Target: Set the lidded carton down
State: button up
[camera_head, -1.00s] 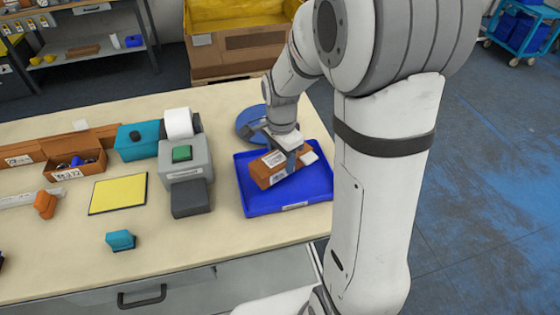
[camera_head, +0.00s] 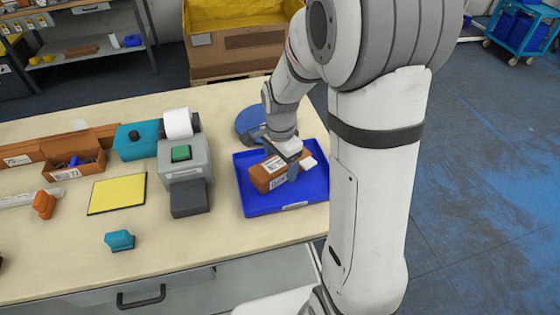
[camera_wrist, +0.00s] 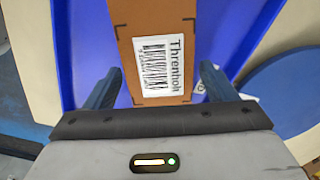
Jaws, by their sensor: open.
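The lidded carton (camera_head: 268,178) is brown with white labels and lies in the blue tray (camera_head: 260,208). In the wrist view the carton (camera_wrist: 150,30) shows a barcode label and sits between the two fingers, with a visible gap on each side. My gripper (camera_wrist: 160,88) is open around the near end of the carton. In the head view my gripper (camera_head: 290,163) is over the carton, and the arm's wrist hides part of it. The tray floor also shows in the wrist view (camera_wrist: 88,50).
A round blue object (camera_head: 250,120) is behind the tray. A yellow pad (camera_head: 118,194), a teal block (camera_head: 119,240) and an orange block (camera_head: 43,204) lie further left.

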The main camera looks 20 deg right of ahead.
aim_at(281, 162)
notch_tip(281, 162, up, 12)
jog(key=s+r+n+t, duration=0.1)
jog(key=s+n+t, duration=0.1)
jog(key=s+n, duration=1.1)
jog(key=shift+s+d+n+t, duration=0.3)
jog(key=shift+s+t, duration=0.1)
jog(key=shift+s, duration=1)
jog(key=shift+r, duration=0.1)
